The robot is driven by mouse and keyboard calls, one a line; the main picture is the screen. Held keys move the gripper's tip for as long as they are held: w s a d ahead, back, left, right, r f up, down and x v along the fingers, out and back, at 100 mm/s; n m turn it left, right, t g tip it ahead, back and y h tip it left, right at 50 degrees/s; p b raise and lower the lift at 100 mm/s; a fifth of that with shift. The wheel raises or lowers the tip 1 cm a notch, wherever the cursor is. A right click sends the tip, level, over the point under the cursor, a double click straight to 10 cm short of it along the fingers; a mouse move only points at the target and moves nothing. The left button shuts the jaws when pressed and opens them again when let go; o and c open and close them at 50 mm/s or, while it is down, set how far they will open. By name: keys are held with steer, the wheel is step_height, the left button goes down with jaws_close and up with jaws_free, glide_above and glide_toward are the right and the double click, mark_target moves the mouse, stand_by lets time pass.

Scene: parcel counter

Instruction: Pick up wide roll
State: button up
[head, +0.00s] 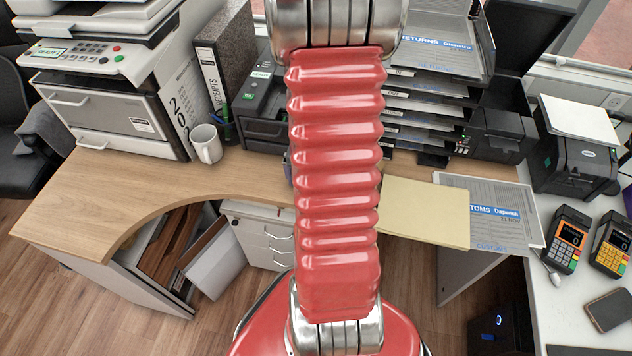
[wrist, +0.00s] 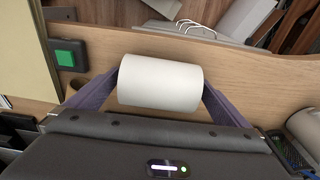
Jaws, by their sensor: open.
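The wide roll (wrist: 160,84) is a plain white cylinder in the middle of the wrist view, lying on its side over the wooden counter. My gripper (wrist: 161,91) is open, with one dark purple finger at each end of the roll. The fingers look very close to the roll's ends; I cannot tell whether they touch it. In the head view the roll and my gripper are hidden behind my red arm.
A green button on a dark box (wrist: 68,54) lies left of the roll. A yellow folder (head: 424,211) lies to the right. The wooden counter (head: 130,190) is clear at front left.

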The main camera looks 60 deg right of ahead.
steer(key=c, duration=1.3)
steer(key=shift+c, duration=0.2)
steer(key=shift+r, duration=5.05)
